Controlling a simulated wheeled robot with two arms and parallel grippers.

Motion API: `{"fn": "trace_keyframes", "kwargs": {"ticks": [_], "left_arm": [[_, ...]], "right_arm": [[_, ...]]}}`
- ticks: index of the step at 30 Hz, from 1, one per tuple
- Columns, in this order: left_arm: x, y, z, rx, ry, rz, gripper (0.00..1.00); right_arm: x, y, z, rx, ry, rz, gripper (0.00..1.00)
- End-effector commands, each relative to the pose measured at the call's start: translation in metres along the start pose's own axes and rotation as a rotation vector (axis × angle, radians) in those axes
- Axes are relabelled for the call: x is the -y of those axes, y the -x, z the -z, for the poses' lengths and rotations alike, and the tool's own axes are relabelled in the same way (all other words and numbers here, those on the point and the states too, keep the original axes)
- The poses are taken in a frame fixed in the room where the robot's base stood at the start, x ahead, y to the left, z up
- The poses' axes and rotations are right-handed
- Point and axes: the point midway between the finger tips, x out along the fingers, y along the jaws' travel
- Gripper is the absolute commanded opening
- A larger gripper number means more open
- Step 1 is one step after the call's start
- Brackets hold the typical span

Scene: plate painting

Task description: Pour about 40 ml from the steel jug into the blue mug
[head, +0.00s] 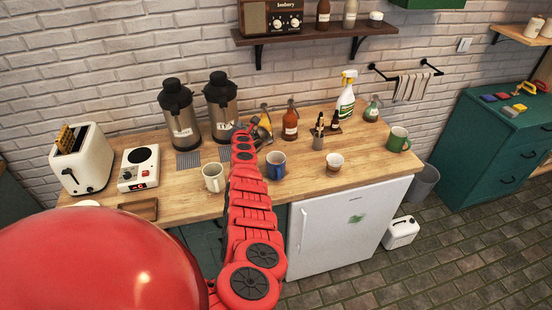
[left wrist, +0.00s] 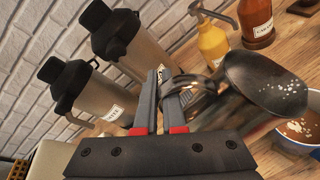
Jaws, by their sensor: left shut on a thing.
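The blue mug (head: 276,166) stands on the wooden counter, just right of my left arm. In the left wrist view the blue mug (left wrist: 302,142) is cut off at the right edge and holds brown liquid with pale specks. My left gripper (left wrist: 166,98) is shut on the handle of the steel jug (left wrist: 262,88). The jug is tilted, its dark mouth towards the mug and close above it. No stream of liquid can be made out. In the head view my left gripper (head: 254,122) is small and the jug is hard to make out. My right gripper is not in view.
Two pump flasks (head: 178,115) (head: 221,105) stand at the back. A cream mug (head: 213,177) is left of my arm. An amber bottle (head: 290,124) stands behind the blue mug.

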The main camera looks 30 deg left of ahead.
Motion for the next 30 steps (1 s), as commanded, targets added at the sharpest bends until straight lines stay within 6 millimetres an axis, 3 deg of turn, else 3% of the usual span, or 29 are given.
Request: {"fn": "trace_keyframes", "kwargs": {"ticks": [7, 18, 30], "left_arm": [[-0.009, -0.002, 0.005, -0.006, 0.136, 0.039, 0.00], [0.001, -0.022, 0.061, -0.019, 0.417, 0.127, 0.00], [0.013, -0.040, 0.102, -0.034, 0.680, 0.215, 0.00]], "right_arm": [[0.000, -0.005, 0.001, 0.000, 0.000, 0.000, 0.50], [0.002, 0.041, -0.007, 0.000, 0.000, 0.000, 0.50], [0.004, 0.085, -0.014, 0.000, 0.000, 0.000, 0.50]]}}
